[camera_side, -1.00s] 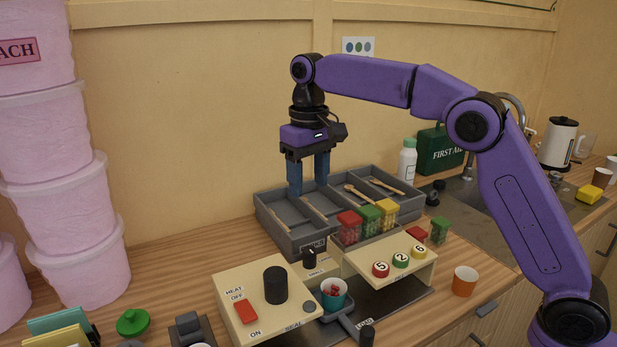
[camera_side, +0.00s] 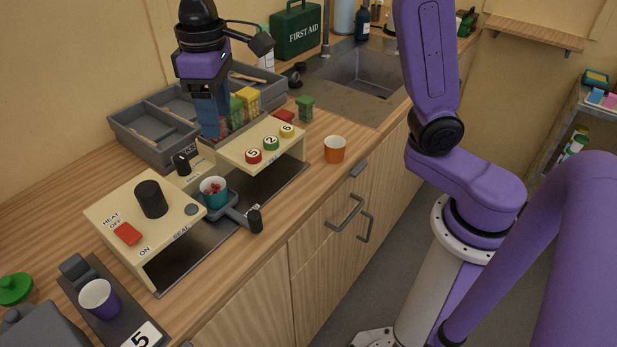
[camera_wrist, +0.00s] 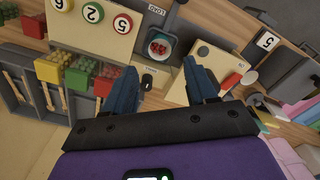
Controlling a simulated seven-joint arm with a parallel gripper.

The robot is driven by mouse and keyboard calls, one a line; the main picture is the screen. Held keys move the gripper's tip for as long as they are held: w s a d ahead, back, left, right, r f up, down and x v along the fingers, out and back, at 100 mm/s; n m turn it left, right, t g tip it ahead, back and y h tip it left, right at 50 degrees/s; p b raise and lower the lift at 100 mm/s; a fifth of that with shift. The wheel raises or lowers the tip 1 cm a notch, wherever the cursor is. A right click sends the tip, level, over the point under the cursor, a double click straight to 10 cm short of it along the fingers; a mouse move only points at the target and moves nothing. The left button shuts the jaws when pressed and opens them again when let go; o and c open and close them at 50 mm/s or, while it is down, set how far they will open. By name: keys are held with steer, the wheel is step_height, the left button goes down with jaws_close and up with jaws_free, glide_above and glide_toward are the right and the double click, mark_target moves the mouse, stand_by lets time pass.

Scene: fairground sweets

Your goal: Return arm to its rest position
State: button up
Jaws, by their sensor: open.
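My gripper (camera_side: 210,130) points down over the counter with its blue fingers. In the side view the fingers overlap each other, in front of the grey divided tray (camera_side: 150,150) and beside the coloured dispenser blocks. In the wrist view my gripper (camera_wrist: 163,78) has its two fingers spread apart with nothing between the tips. Beyond them is the teal cup (camera_wrist: 158,50) with red sweets in it. The cup also shows in the side view (camera_side: 214,198), standing at the cream sealing machine.
The cream machine (camera_side: 118,208) has a red switch and a black knob. The numbered-button stand (camera_side: 232,150), orange cup (camera_side: 334,149), purple cup (camera_side: 100,298) and green first aid box (camera_side: 296,30) are around it. A sink (camera_side: 362,75) lies behind; the counter's front edge is clear.

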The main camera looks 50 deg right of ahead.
steer(key=s+d+f+n, duration=0.3)
steer(key=s+d, duration=0.4)
steer(key=s, duration=0.5)
steer(key=s+d+f+n, duration=0.3)
steer(key=s+d+f, duration=0.3)
steer(key=s, duration=0.6)
steer(key=shift+s+d, duration=0.25)
steer(key=shift+d, duration=0.95)
steer(key=shift+f, duration=0.1)
